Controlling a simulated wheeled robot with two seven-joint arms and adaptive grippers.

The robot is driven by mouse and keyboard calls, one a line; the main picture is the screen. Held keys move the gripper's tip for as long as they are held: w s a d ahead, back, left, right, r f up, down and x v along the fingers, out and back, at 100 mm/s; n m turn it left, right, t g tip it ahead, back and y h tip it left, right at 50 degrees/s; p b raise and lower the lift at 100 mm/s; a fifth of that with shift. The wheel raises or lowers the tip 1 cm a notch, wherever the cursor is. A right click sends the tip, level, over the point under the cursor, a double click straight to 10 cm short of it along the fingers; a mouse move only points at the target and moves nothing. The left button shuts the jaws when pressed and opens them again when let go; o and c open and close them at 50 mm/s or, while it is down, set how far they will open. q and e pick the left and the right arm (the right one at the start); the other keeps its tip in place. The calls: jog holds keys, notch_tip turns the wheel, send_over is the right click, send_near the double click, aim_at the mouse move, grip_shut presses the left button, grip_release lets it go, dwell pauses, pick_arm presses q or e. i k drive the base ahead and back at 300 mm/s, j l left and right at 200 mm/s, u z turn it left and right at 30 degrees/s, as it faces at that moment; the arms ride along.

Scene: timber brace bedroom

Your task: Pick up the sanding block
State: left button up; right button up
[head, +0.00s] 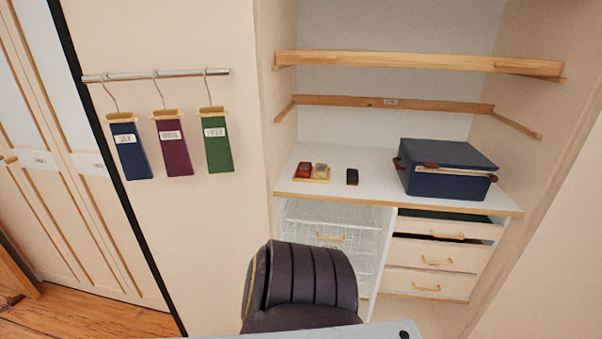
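A small dark block (352,176) lies on the white counter of the alcove, between a small wooden tray and a blue box. It may be the sanding block, but it is too small to tell for sure. The wooden tray (325,180) lies to its left and holds a red piece (304,170) and a yellowish piece (321,170). Nothing touches the dark block. Neither of my grippers shows in the head view.
A blue lidded box (446,169) stands on the counter's right. Wooden rails (400,62) cross above the counter (350,193). Drawers (437,262) and a wire basket (335,240) sit below. A dark padded chair back (310,275) stands in front. Fabric samples (172,147) hang left.

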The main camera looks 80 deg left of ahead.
aim_at(352, 174)
jog(key=u, duration=2.7)
